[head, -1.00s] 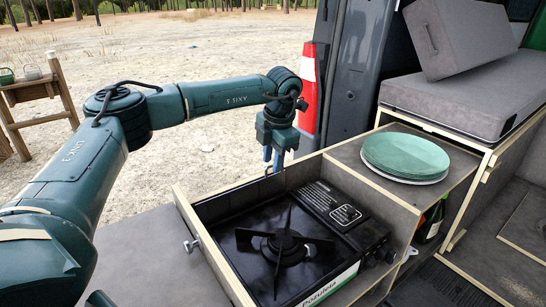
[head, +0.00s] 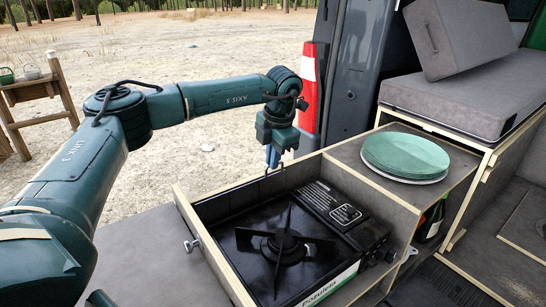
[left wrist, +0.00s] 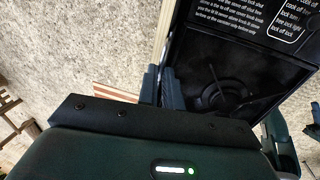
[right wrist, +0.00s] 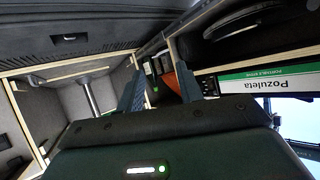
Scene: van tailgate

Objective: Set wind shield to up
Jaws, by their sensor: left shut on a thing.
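The black portable stove (head: 290,240) sits in a wood-edged bay, with its burner facing up. No raised shield stands above the stove's back edge; I cannot clearly tell the wind shield from the bay's panels. A thin dark loop handle (head: 268,171) stands at the back edge, by the left gripper's tips. My left gripper (head: 274,163) points down there with its fingers close together, shut on what looks like this handle. The left wrist view shows the fingers (left wrist: 161,85) beside the stove (left wrist: 225,80). My right gripper (right wrist: 160,85) is open and empty, seen only in its wrist view.
Green plates (head: 405,155) are stacked on the counter right of the stove. A bottle (head: 433,218) stands in a niche below. A metal knob (head: 192,244) sits on the bay's left panel. Grey cushions (head: 445,95) lie behind. Sandy ground is open behind the left arm.

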